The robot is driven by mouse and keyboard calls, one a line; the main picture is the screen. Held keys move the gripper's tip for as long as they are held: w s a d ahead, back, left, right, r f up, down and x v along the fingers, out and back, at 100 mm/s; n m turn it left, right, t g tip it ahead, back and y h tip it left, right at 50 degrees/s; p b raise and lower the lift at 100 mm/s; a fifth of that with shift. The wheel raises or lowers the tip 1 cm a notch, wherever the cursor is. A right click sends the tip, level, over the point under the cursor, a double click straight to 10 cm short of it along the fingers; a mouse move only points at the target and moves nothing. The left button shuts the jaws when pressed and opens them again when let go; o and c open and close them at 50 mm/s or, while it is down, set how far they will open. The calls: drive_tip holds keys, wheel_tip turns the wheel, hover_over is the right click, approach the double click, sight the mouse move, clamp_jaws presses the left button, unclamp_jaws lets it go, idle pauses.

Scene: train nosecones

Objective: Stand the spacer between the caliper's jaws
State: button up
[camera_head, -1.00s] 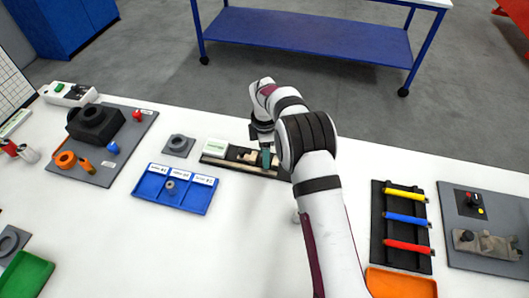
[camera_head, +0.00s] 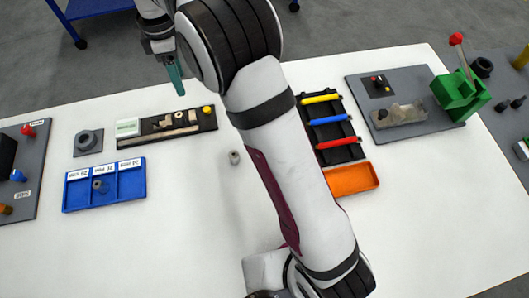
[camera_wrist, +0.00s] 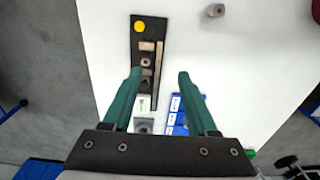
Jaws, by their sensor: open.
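The caliper (camera_head: 205,122) is a black base with beige jaws, a beige bar and a yellow knob; it also shows in the wrist view (camera_wrist: 140,97). A small beige piece with a dark hole in its top, seemingly the spacer (camera_head: 179,117), stands between the jaws and shows in the wrist view (camera_wrist: 146,62); whether it touches them is unclear. My gripper (camera_head: 176,76) is raised above and behind the caliper, its green fingers apart and empty in the wrist view (camera_wrist: 160,73).
A grey cylinder (camera_head: 234,157) stands on the open white table. Another (camera_head: 99,186) is in the blue tray's (camera_head: 132,184) middle compartment. A grey block with a ring (camera_head: 87,142) is left of the caliper. A black rack (camera_head: 347,153) and orange tray (camera_head: 352,180) lie right.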

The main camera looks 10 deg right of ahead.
drive_tip(key=s+d+r+m+y, duration=0.1)
drive_tip(key=s+d+r+m, duration=0.2)
drive_tip(key=s+d+m, duration=0.45)
drive_tip(key=s+d+r+m, duration=0.3)
drive_tip(key=s+d+m, duration=0.2)
drive_tip(key=s+m, duration=0.5)
drive_tip(key=s+d+f+m, duration=0.1)
drive_tip(key=s+f+m, duration=0.1)
drive_tip(key=s, duration=0.5)
drive_tip(key=s+d+f+m, duration=0.1)
drive_tip(key=s+f+m, duration=0.1)
drive_tip(key=s+m, duration=0.2)
drive_tip(key=s, duration=0.3)
drive_tip(key=shift+s+d+y, duration=0.15)
drive_tip(key=shift+d+y, duration=0.05)
drive_tip(key=shift+y, duration=0.1)
